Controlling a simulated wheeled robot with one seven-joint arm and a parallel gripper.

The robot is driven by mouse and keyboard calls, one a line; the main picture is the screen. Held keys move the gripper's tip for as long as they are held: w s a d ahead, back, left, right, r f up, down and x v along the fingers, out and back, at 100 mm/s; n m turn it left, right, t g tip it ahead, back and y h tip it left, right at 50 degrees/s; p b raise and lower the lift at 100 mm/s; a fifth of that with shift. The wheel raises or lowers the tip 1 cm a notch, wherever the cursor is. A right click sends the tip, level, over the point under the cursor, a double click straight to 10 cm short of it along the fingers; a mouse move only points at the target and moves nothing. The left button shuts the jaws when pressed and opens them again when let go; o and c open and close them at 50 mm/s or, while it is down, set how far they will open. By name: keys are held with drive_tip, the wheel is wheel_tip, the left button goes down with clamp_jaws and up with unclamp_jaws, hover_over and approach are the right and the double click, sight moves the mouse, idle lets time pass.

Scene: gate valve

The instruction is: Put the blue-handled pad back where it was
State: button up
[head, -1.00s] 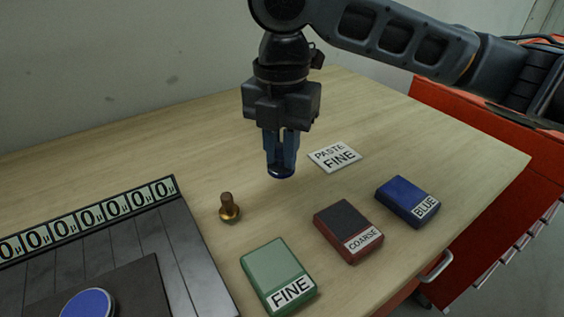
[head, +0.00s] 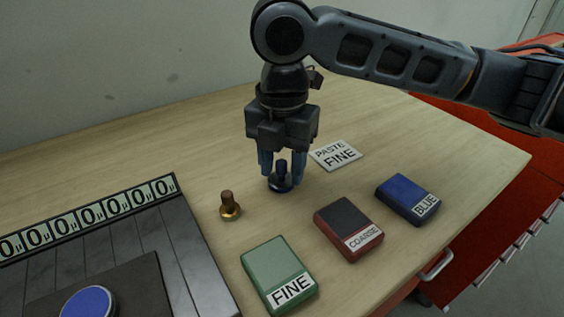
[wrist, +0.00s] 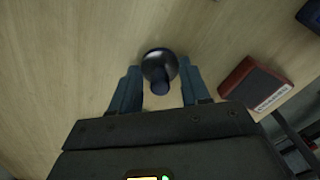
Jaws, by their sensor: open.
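The blue-handled pad (head: 281,184) stands upright on the wooden table, between the brass-coloured pad and the "PASTE FINE" card. It also shows in the wrist view (wrist: 159,68), with its handle between the fingers. My gripper (head: 282,168) is open above and around the pad's handle. In the wrist view the two blue fingers (wrist: 154,88) are spread with a gap on each side of the handle.
A brass-coloured handled pad (head: 229,207) stands just left. The "PASTE FINE" card (head: 336,154) lies to the right. Green FINE (head: 277,270), red COARSE (head: 348,228) and BLUE (head: 407,198) blocks sit in front. A dark plate with a number strip (head: 182,255) is at left.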

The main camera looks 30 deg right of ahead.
sight(282, 161)
drive_tip(key=shift+r, duration=0.1)
wheel_tip(282, 161, up, 12)
idle(0.5)
idle(1.6)
